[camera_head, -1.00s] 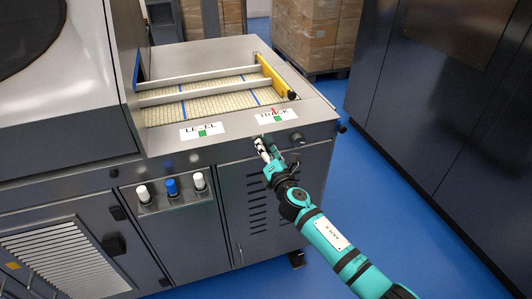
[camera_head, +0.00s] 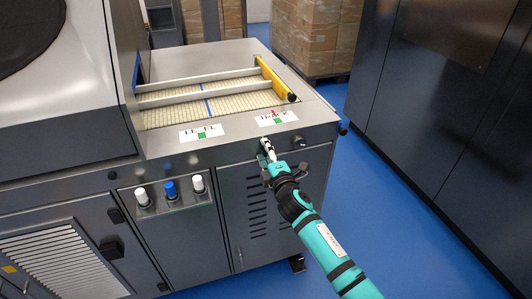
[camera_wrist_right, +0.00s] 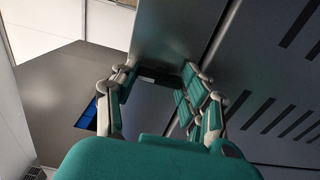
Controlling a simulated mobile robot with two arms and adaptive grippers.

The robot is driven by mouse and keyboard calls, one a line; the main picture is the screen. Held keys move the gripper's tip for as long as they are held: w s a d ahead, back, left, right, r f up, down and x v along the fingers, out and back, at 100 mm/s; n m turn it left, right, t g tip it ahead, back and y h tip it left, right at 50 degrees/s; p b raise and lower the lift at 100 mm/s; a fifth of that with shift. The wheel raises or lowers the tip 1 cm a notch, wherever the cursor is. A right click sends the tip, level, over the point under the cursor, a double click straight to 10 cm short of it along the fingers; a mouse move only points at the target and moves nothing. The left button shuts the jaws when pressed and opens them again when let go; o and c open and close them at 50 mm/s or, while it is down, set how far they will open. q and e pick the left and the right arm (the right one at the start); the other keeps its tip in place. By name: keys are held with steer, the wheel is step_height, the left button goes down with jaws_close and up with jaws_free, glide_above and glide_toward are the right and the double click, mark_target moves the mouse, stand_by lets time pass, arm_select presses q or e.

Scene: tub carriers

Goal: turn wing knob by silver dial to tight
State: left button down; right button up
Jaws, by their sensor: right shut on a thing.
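My right gripper (camera_head: 267,151) is at the upper front edge of the grey machine, below the TRACK label (camera_head: 275,118). It also shows in the right wrist view (camera_wrist_right: 157,78), with its fingers on both sides of a small dark part (camera_wrist_right: 155,76). This looks like the wing knob; the fingers hide most of it, and its angle cannot be told. My left gripper is not in view.
A belt (camera_head: 180,114) with rails and a yellow end bar (camera_head: 276,79) lies on top. A LEVEL label (camera_head: 202,134) is to the left. White and blue knobs (camera_head: 171,188) stand lower left. Blue floor (camera_head: 370,200) is open at right, before a tall dark cabinet (camera_head: 440,90).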

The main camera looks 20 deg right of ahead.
stand_by(0.5)
steer(key=o, duration=1.2)
steer(key=shift+c, duration=0.2)
steer(key=shift+s, duration=0.1)
steer(key=s, duration=1.2)
steer(key=shift+d, duration=0.25)
steer(key=shift+w, duration=0.1)
